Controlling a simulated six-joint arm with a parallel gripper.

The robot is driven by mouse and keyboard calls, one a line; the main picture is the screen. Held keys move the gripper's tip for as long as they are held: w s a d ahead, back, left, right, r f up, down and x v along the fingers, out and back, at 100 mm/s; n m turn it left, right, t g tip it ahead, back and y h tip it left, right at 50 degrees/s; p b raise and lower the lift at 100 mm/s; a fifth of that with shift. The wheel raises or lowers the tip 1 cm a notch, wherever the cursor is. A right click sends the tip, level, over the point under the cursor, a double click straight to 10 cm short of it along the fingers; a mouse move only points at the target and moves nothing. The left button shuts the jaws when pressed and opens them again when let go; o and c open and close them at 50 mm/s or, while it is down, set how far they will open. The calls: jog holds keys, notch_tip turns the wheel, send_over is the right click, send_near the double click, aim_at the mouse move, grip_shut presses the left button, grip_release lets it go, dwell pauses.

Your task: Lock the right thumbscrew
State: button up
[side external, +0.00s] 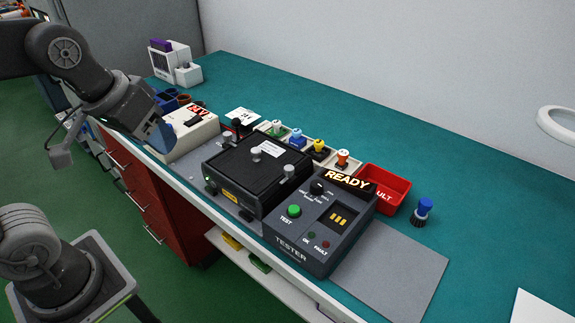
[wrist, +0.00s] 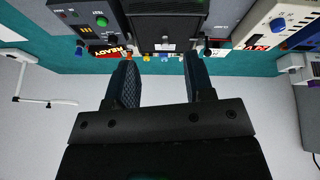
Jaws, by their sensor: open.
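The black burn-in rack box (side external: 257,172) sits on the bench in the middle of the side view. Its right thumbscrew (side external: 288,172) has a grey knob and stands upright at the box's right end. A dark knob (side external: 227,138) stands at the left end, and a grey knob (side external: 256,154) is on the lid. In the wrist view the box (wrist: 166,30) is at top middle, beyond my fingers. My gripper (wrist: 158,60) is open and empty. In the side view my gripper (side external: 161,137) is left of the box, near the white HV unit, apart from the thumbscrew. The thumbscrew's lock state cannot be told.
The tester (side external: 318,228), with a lit READY sign, stands close to the box's right. The HV unit (side external: 184,133) stands left. Several coloured knobbed parts and a red FAULT bin (side external: 385,184) are behind. A blue-topped brush-like item (side external: 423,211) stands right.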

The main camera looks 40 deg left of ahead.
jog(key=w+d+r+n+g+h, duration=0.25)
jog(key=w+n, duration=0.45)
jog(key=w, duration=0.4)
jog(key=n+g+h, duration=0.2)
jog(key=n+g, duration=0.1)
jog(key=n, duration=0.4)
send_near(288, 167)
jog(key=shift+y, duration=0.25)
jog(key=x, duration=0.9)
jog(key=shift+d, duration=0.3)
jog(key=shift+r, duration=0.1)
jog(key=shift+c, duration=0.2)
grip_shut()
